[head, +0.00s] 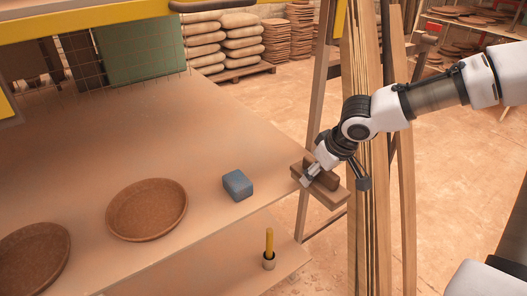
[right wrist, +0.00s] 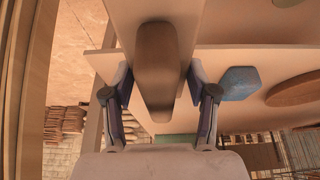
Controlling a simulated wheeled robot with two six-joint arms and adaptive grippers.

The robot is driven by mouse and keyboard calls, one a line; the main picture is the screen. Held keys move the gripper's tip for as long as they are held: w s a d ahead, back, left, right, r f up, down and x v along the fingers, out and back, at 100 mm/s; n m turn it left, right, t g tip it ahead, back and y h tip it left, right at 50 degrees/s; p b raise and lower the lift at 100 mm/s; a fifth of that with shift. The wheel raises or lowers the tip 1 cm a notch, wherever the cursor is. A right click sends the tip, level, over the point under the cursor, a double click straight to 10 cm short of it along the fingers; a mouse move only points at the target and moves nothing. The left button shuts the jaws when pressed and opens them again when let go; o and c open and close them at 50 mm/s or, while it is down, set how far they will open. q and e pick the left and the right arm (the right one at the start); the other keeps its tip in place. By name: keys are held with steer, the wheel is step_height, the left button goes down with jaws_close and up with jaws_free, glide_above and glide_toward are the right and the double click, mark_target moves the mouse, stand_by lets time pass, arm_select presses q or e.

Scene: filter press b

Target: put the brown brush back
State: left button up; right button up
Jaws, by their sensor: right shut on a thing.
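The brown brush (head: 327,179) is between the fingers of my right gripper (head: 316,174), which is shut on it. In the right wrist view the brush (right wrist: 157,62) is a long, rounded brown block lying between the two fingers (right wrist: 160,88). It is at a small wooden ledge (head: 334,199) by the right corner of the table. I cannot tell whether the brush touches the ledge or is just above it. My left gripper is not in view.
A blue block (head: 238,185) and round brown dishes (head: 147,209) sit on the table (head: 120,135). A yellow-handled tool (head: 269,241) stands in a small cup below the front edge. Upright wooden boards (head: 366,120) stand close beside my right arm. The table's middle is clear.

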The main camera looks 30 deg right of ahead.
mark_target(300, 164)
steer(key=w+p, duration=0.1)
steer(key=w, duration=0.1)
steer(key=w+r+p, duration=0.1)
steer(key=w+p, duration=0.2)
steer(key=w, duration=0.1)
steer(key=shift+a+r, duration=0.25)
steer(key=shift+r, duration=0.15)
steer(key=w+p, duration=0.1)
steer(key=w, duration=0.2)
steer(key=w+p, duration=0.1)
steer(key=w, duration=0.2)
steer(key=w+f+p, duration=0.1)
steer(key=w, duration=0.2)
steer(key=shift+w+a+f+p, duration=0.1)
steer(key=shift+w+a+p, duration=0.2)
steer(key=shift+w, duration=0.05)
steer(key=shift+w+a, duration=0.1)
steer(key=shift+w, duration=0.25)
steer(key=shift+w+f, duration=0.2)
steer(key=shift+f, duration=0.05)
step_height(300, 164, down, 3)
steer(key=shift+r+p, duration=0.2)
steer(key=shift+p, duration=0.2)
steer(key=shift+f, duration=0.3)
steer(key=shift+f, duration=0.1)
